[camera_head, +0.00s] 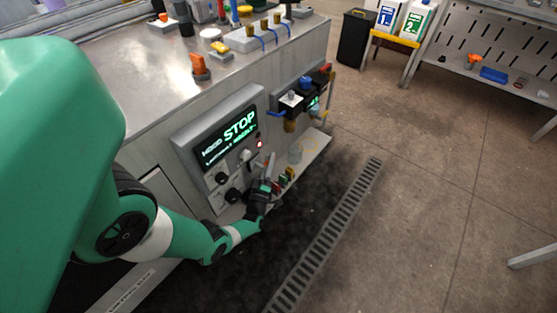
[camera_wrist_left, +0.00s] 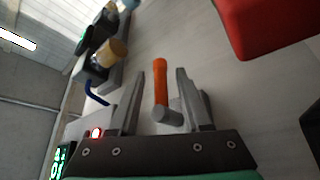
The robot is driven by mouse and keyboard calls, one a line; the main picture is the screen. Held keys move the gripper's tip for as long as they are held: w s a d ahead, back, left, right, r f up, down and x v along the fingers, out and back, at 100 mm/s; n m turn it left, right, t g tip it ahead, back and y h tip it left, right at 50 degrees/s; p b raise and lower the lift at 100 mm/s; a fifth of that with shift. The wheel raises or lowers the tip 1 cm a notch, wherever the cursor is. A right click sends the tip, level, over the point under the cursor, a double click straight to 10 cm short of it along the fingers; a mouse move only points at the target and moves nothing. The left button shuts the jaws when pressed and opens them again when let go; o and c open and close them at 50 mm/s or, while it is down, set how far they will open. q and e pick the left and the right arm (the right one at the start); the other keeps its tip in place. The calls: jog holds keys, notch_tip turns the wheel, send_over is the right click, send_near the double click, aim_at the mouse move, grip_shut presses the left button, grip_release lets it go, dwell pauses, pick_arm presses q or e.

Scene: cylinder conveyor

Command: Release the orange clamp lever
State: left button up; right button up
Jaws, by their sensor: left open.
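The orange clamp lever (camera_wrist_left: 160,82) stands out in the left wrist view, with a grey round piece (camera_wrist_left: 168,116) at its lower end. My left gripper (camera_wrist_left: 160,88) is open, with one finger on each side of the lever. Gaps show between the lever and both fingers in that view; how far it lies in depth I cannot tell. In the head view my left gripper (camera_head: 273,172) is low at the front of the machine, right of the knobs, and the lever there is too small to make out. My right gripper is not in view.
A panel display (camera_head: 229,137) reads STOP, near a red light (camera_head: 260,144). A blue-handled valve (camera_wrist_left: 97,93) with a brass part (camera_wrist_left: 112,52) is left of the fingers in the wrist view. A red block (camera_wrist_left: 265,30) is at upper right. A floor grate (camera_head: 325,235) lies right of the machine.

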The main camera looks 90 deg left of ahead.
pick_arm(q)
jog(key=v, duration=1.1)
jog(key=shift+s, duration=0.1)
